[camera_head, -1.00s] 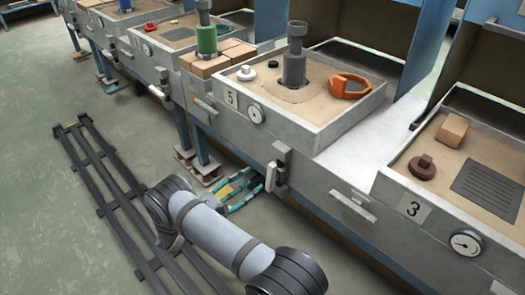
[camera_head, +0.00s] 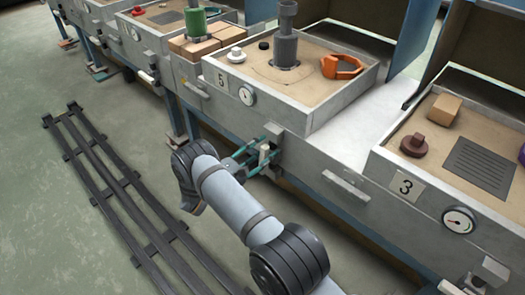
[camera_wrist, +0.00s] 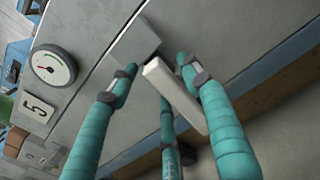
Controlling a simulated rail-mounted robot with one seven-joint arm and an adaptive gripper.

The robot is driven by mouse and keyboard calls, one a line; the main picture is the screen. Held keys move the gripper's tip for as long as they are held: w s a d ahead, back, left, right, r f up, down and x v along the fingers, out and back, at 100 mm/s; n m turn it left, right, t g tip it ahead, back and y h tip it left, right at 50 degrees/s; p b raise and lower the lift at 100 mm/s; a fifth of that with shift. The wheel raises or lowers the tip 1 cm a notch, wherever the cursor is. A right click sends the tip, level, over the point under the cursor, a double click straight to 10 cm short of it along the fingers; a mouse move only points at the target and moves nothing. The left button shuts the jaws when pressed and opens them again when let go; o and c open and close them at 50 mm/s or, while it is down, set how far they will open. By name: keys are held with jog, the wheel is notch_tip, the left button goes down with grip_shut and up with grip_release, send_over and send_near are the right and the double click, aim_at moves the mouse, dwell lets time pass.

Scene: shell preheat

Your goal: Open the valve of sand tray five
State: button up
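Sand tray five (camera_head: 325,112) is a grey box of sand marked with a "5" plate (camera_head: 221,82); the plate also shows in the wrist view (camera_wrist: 34,107). Its valve is a pale lever handle (camera_wrist: 176,98) on a grey block (camera_wrist: 137,42) at the tray's front, below the gauge. In the head view the handle (camera_head: 264,156) is small and partly covered by my gripper. My gripper (camera_head: 258,153) has teal fingers. In the wrist view it is open (camera_wrist: 160,84), with fingers on both sides of the handle and visible gaps between.
The tray five gauge (camera_head: 247,95) sits left of the valve. Tray three (camera_head: 372,150) stands to the right with its own gauge (camera_head: 459,220). A grey handle (camera_head: 346,185) sticks out from the front between them. Dark floor rails (camera_head: 120,195) lie at left.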

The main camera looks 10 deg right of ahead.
jog(key=shift+c, duration=1.3)
